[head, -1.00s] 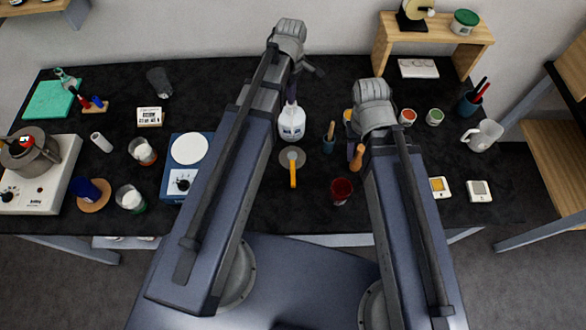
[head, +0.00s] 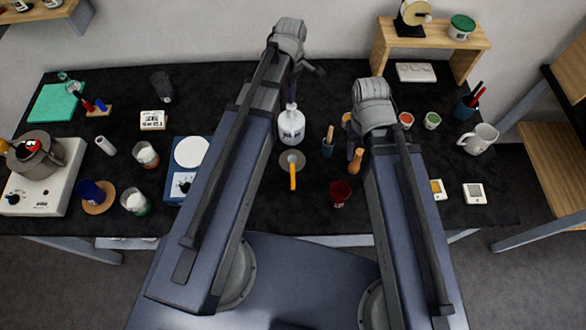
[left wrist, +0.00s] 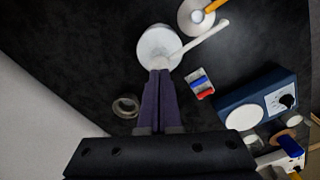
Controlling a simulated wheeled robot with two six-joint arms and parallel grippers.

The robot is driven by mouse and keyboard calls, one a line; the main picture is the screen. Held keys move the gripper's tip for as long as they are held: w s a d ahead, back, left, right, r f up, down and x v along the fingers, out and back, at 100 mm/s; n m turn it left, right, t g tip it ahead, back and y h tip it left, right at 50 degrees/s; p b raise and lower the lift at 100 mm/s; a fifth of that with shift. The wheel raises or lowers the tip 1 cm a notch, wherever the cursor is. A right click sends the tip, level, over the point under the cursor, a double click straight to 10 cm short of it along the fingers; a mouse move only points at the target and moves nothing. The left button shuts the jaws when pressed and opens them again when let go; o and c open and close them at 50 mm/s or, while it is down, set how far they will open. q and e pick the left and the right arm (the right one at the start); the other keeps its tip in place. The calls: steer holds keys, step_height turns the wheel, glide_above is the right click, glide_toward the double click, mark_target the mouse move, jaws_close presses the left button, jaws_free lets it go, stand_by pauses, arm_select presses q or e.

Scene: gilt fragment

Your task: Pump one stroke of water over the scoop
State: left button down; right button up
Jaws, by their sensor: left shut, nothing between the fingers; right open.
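The white pump bottle (head: 291,126) stands upright on the dark table. The left wrist view shows it from above as a round white shape (left wrist: 158,44), its pale spout (left wrist: 206,38) pointing up and right. The scoop, a grey bowl with an orange handle (head: 293,178), lies in front of the bottle in the head view; part of it shows at the top of the left wrist view (left wrist: 196,18). My left gripper (left wrist: 160,72), with purple fingers, is shut and empty over the pump head; contact cannot be judged. My right gripper is hidden behind its own arm.
A blue scale (head: 178,182) with a white plate is left of my left arm. A small pot of tools (head: 328,146), a wooden pestle-like piece (head: 355,160) and a red cup (head: 340,194) stand near the scoop on its right.

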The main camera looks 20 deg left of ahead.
arm_select(q)
steer(key=shift+r, duration=0.1)
stand_by(0.5)
step_height(320, 180, up, 6)
steer(key=p, duration=0.6)
stand_by(0.3)
steer(key=s+d+f+m+b, duration=0.5)
steer(key=s+f+m+b, duration=0.2)
steer(key=m, duration=0.2)
steer(key=s+d+f+m+y+b, duration=0.1)
steer(key=s+d+f+m+b, duration=0.4)
steer(key=m, duration=0.5)
steer(key=shift+s+d+f+b, duration=0.25)
steer(key=shift+s+f+b, duration=0.7)
steer(key=shift+s, duration=0.2)
